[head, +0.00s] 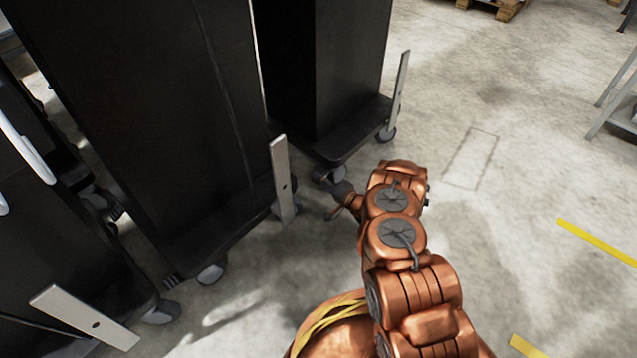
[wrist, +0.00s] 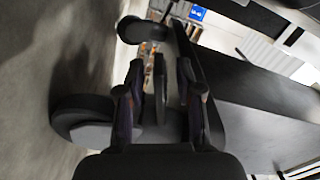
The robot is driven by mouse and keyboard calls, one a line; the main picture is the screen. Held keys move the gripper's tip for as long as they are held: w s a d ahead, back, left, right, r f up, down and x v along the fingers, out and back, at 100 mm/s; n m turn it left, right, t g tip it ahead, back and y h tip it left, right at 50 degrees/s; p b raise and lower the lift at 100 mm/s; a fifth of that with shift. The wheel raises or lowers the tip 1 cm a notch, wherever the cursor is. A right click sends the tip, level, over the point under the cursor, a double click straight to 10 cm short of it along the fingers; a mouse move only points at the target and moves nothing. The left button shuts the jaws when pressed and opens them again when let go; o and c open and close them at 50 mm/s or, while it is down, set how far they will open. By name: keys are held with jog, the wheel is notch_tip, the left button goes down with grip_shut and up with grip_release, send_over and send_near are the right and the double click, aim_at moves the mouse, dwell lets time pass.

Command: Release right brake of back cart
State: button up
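The back cart (head: 350,65) is a tall black box on a dark wheeled base, at the top middle of the head view. One grey caster (head: 330,173) is at its near corner and another (head: 388,133) is farther right. My gripper (head: 338,200) is low, close to the near caster. In the wrist view my gripper (wrist: 160,80) has its fingers apart, with a thin dark upright piece (wrist: 160,92) between them. I cannot tell whether this is the brake pedal or whether the fingers touch it. A large dark wheel (wrist: 88,122) is beside the left finger.
A nearer black cart (head: 150,110) stands left of my arm. Upright light metal bars stand by the carts, one (head: 283,180) close to my gripper and one (head: 398,95) by the back cart.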

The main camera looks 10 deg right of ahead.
jog(key=shift+w+a, duration=0.2)
grip_shut()
jog(key=shift+d, duration=0.1)
dwell(0.5)
